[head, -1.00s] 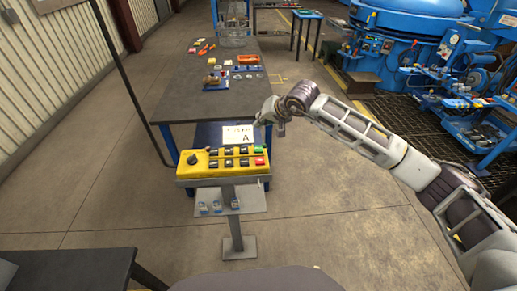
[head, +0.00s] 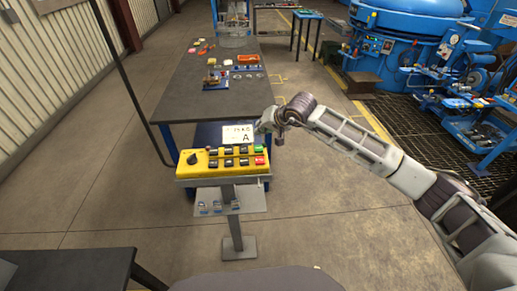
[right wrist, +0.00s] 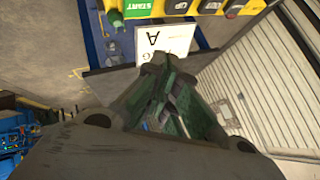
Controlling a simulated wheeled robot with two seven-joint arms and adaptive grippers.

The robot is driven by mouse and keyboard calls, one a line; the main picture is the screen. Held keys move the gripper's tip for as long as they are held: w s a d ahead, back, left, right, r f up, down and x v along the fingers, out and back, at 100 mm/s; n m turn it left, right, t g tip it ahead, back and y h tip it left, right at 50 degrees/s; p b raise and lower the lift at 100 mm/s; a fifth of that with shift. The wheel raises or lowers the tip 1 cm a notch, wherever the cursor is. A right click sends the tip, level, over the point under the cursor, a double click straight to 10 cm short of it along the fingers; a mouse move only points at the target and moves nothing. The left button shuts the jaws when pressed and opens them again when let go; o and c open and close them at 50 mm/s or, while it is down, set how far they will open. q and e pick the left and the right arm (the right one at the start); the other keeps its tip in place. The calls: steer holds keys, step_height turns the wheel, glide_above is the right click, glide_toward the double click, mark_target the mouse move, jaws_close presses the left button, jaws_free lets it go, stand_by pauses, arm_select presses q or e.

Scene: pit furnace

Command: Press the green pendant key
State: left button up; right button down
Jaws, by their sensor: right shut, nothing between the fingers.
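The yellow pendant (head: 222,168) sits on a grey stand, with a black knob at its left and two rows of keys. The green key (head: 258,149) is at the right end of its top row. It also shows in the right wrist view at the top edge, marked START (right wrist: 138,7). A white card marked A (head: 238,134) stands behind the pendant. My right gripper (right wrist: 156,58) is shut and empty. In the right wrist view its tips overlap the card, below and apart from the green key. My left gripper is out of view.
A dark table (head: 185,98) with small parts stands behind the pendant. A grey shelf (head: 230,202) is under the pendant. Blue machinery (head: 410,30) stands at the far right. A dark bench (head: 70,270) is at the lower left. The floor beside the stand is clear.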

mark_target(261, 146)
step_height(261, 146, down, 3)
steer(key=shift+r, duration=0.2)
steer(key=shift+f+b, duration=0.85)
steer(key=shift+b, duration=0.2)
steer(key=shift+f+b, duration=0.3)
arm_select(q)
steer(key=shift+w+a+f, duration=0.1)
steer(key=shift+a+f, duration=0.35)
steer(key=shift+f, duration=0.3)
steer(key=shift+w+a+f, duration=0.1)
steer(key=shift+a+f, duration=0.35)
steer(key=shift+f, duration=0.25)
arm_select(e)
steer(key=shift+f, duration=0.1)
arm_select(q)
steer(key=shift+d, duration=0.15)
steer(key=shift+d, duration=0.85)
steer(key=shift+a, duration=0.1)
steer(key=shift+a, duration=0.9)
